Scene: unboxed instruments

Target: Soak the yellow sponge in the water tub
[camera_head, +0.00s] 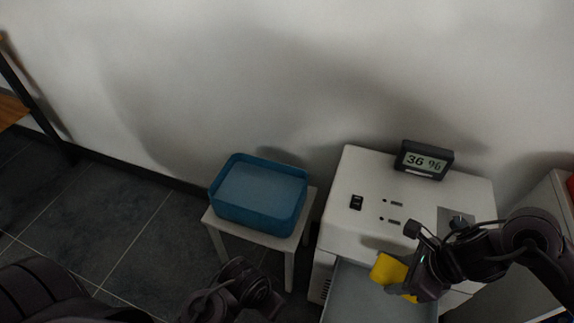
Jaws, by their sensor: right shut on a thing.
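The yellow sponge (386,268) is held in my right gripper (408,279) at the lower right, above a grey surface. The gripper is shut on it and hides part of it. The water tub (250,217) is blue and open-topped and stands left of the sponge, well apart from it. A flat, paler blue surface fills its inside. My left arm's dark end (245,290) is at the bottom, below the tub; its fingers cannot be made out clearly.
The tub stands on a small white stool (290,268). A white cabinet (350,180) with switches is to its right, carrying a black display (424,160) reading "36 %". A grey tray-like surface (360,300) extends from its front. The dark tiled floor at left is clear.

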